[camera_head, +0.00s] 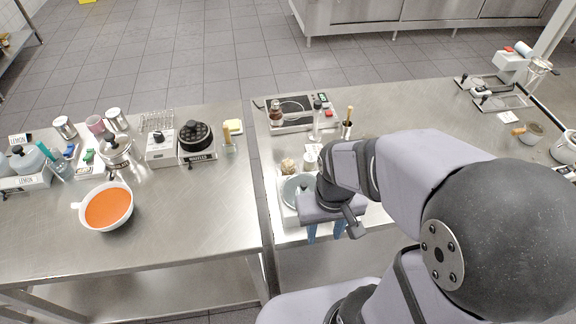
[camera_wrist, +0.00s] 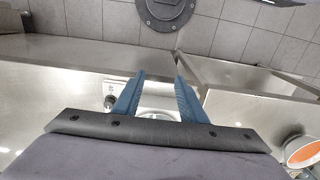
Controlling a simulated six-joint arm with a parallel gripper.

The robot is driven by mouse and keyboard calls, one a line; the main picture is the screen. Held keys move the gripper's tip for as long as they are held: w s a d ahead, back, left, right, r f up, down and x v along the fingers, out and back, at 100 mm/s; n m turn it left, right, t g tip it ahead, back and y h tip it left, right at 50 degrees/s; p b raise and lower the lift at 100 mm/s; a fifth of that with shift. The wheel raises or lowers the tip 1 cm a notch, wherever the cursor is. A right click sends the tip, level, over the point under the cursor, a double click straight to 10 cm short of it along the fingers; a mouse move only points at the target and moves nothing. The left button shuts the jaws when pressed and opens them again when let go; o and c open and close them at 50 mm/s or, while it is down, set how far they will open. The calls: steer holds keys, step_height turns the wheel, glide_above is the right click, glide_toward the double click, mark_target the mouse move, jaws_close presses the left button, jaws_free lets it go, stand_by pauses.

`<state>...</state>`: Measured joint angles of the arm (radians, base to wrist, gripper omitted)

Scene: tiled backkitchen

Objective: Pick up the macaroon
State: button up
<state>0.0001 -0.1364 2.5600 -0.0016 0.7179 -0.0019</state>
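I cannot make out the macaroon for certain in either view. A small beige lump (camera_head: 288,165) lies at the back left of a white tray, and it is too small to identify. My gripper (camera_head: 326,232) hangs near the front edge of the right steel table, over the tray's front right part. In the wrist view my gripper (camera_wrist: 160,78) shows two blue fingers set apart with nothing between them. My wrist and arm hide much of the tray and the table to its right.
On the left table are a bowl of orange liquid (camera_head: 108,207), a black waffle maker (camera_head: 196,138) and several containers. A gap separates the tables.

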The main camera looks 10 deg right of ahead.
steer(key=shift+o, duration=0.7)
steer(key=shift+r, duration=0.1)
